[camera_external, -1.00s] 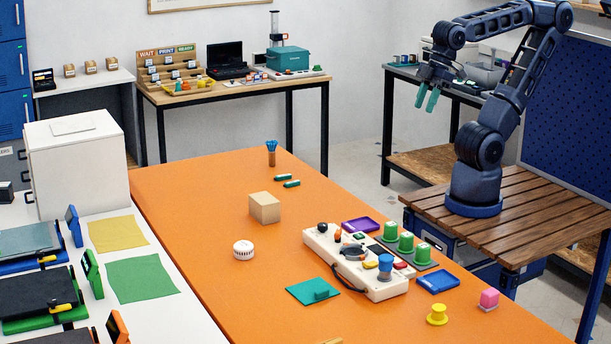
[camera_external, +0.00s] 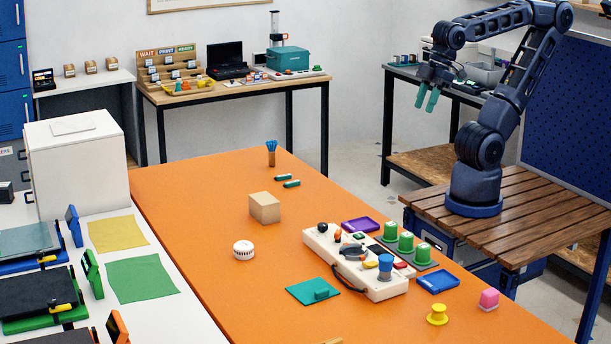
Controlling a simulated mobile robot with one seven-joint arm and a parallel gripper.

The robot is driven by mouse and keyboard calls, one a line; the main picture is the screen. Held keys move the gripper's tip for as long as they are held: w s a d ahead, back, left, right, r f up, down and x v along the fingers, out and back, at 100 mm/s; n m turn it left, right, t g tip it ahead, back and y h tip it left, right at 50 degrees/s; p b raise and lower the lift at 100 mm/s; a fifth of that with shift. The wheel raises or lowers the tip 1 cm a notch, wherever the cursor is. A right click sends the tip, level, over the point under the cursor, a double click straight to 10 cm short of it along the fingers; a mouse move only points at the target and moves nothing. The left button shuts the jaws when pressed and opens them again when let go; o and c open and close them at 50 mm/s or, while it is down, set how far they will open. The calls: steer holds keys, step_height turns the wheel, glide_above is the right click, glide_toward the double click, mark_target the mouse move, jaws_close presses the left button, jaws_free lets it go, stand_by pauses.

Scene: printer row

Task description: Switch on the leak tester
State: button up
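The leak tester is most likely the long white box (camera_external: 380,287) on the orange table, with knobs, coloured buttons, a dark panel and a blue cylinder (camera_external: 385,265) standing on its near end. A dark curved handle or cable lies along its left side. Its switch and whether it is lit are too small to tell. My gripper (camera_external: 427,98) hangs in the air at the upper right, well above and behind the box, with its two green fingers apart and nothing between them.
Close around the box are green cylinders (camera_external: 406,242) on a grey plate, a purple tray (camera_external: 361,225), a blue tray (camera_external: 438,284), a green pad (camera_external: 308,292) and a yellow spool (camera_external: 437,315). A cardboard box (camera_external: 264,207) and white round part (camera_external: 243,249) stand left. The table's far part is mostly clear.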

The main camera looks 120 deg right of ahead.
steer(key=shift+w+a, duration=0.1)
steer(key=shift+w, duration=0.05)
steer(key=c, duration=0.7)
steer(key=shift+w+a+f, duration=0.1)
steer(key=shift+w+f, duration=0.05)
steer(key=shift+w, duration=0.15)
jaws_close()
steer(key=w+a+f+g, duration=0.2)
steer(key=w+a+f, duration=1.5)
steer(key=f, duration=0.4)
steer(key=shift+w+a+g, duration=0.15)
steer(key=shift+w+g, duration=0.1)
steer(key=shift+g, duration=0.05)
